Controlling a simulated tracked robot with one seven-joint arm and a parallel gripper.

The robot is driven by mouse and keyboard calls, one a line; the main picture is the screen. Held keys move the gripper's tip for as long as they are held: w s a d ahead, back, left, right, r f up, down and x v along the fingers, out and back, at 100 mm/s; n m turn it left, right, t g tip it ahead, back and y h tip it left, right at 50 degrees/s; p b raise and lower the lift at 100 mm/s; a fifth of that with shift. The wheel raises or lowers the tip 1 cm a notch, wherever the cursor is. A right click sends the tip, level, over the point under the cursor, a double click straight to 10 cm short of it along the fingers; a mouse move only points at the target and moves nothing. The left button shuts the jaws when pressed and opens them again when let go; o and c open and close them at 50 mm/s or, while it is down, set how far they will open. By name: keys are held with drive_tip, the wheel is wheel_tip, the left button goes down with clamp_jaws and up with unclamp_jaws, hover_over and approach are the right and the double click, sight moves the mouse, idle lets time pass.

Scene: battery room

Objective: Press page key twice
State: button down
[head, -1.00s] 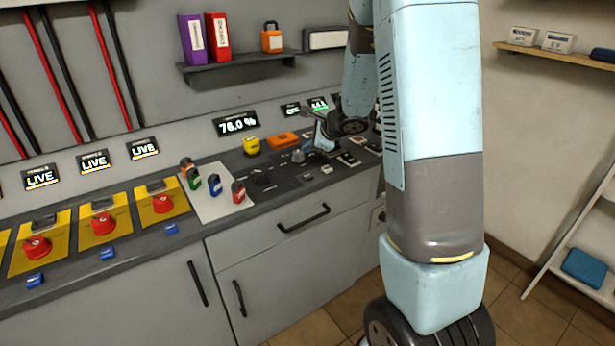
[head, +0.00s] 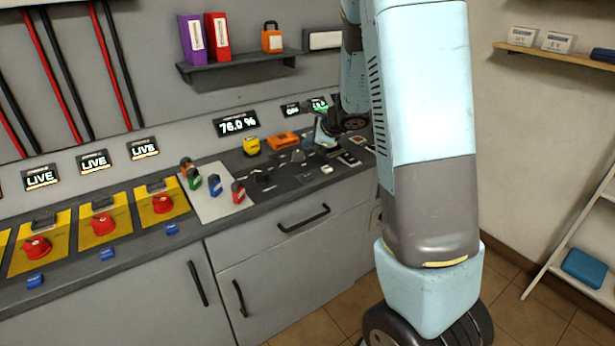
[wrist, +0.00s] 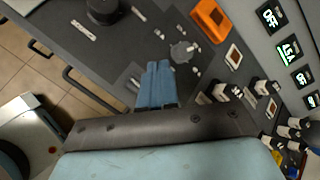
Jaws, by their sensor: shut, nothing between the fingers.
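My gripper (wrist: 158,66) is shut and empty, its two blue fingers together over the dark counter panel in the wrist view. In the head view my gripper (head: 323,138) is small and partly hidden at the back right of the counter. Just beyond the fingertips in the wrist view is a round grey knob (wrist: 183,52) with small pale marks around it. I cannot tell which item is the page key, or whether the fingers touch the panel. A lit display with green digits (wrist: 290,50) is on the wall to the right.
An orange item (wrist: 210,18) lies beyond the knob. Black-and-white switches (wrist: 222,92) stand to the right of my fingers. A black knob (wrist: 102,10) is at upper left. In the head view, a yellow item (head: 251,145) and coloured padlocks (head: 215,184) stand left of the gripper.

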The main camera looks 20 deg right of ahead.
sight(309, 176)
drive_tip(key=shift+f, duration=4.15)
drive_tip(key=shift+f, duration=0.15)
drive_tip(key=shift+f, duration=0.2)
drive_tip(key=shift+f, duration=0.4)
drive_tip(key=shift+r, duration=0.85)
drive_tip(key=shift+r, duration=2.5)
